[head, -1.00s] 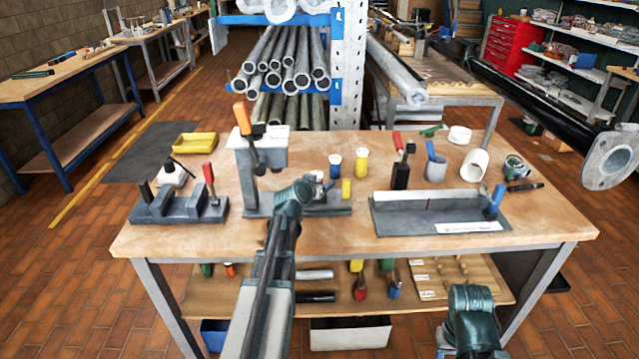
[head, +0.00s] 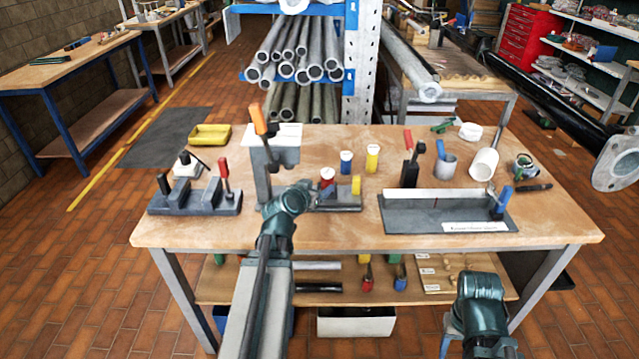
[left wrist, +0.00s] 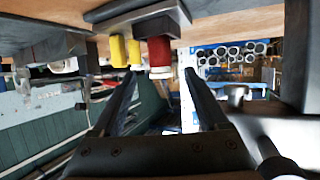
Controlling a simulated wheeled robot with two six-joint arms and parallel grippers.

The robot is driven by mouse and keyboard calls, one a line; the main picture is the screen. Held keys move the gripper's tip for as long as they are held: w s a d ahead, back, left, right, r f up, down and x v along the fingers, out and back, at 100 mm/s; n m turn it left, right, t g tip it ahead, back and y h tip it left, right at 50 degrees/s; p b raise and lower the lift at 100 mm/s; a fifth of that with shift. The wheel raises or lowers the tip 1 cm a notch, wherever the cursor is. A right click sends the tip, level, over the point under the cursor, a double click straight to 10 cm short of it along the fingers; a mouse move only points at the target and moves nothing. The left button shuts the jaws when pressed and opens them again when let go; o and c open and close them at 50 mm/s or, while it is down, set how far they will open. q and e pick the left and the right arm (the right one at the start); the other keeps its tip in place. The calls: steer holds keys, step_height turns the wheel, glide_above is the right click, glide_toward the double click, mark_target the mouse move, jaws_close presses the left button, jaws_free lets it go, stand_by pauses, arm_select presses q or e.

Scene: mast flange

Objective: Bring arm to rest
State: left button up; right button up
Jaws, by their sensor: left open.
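My left arm reaches from the bottom of the head view over the bench (head: 190,228). Its gripper (head: 318,197) is small and partly hidden behind the wrist, in front of the red piece (head: 327,177) on the grey fixture. In the left wrist view the fingers (left wrist: 162,76) are apart with nothing held. The red piece with a white end (left wrist: 158,54) shows beyond them, apart as far as I can tell. My right arm shows at the lower right of the head view, in front of the bench; its gripper is out of view.
The clamp press with an orange handle (head: 260,120) stands close to my left wrist. Blue (head: 346,163) and yellow (head: 373,159) capped pieces stand behind the fixture. A grey tray (head: 440,217) is at right. A long black pole (head: 540,102) juts in from the right.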

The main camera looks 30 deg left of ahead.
stand_by(0.4)
arm_select(q)
steer(key=d+f+h, duration=0.1)
steer(key=d, duration=0.3)
steer(key=d+f+m+g+h+p, duration=0.1)
steer(key=d, duration=0.3)
steer(key=d+f+m+g+h, duration=0.1)
steer(key=d, duration=0.2)
steer(key=shift+w+d, duration=0.3)
steer(key=shift+d, duration=0.1)
steer(key=s+d+f+m+g+h+p, duration=0.1)
steer(key=s+d+f+g, duration=0.1)
steer(key=d, duration=0.3)
steer(key=s+d+f+m+g+h+p, duration=0.1)
steer(key=d+g, duration=0.1)
steer(key=d, duration=0.4)
steer(key=s+d+f+g+y+p, duration=0.1)
steer(key=s+d+g+y, duration=0.1)
steer(key=s+d+g, duration=0.2)
steer(key=s+d+f+m+g+y+p, duration=0.1)
steer(key=s+d+g+y, duration=0.1)
steer(key=s+d, duration=0.6)
steer(key=s+g, duration=0.1)
steer(key=s, duration=0.3)
steer(key=shift+s+d+f+m+g, duration=0.2)
steer(key=shift+s+f+m+g, duration=0.1)
steer(key=shift+s+g, duration=0.1)
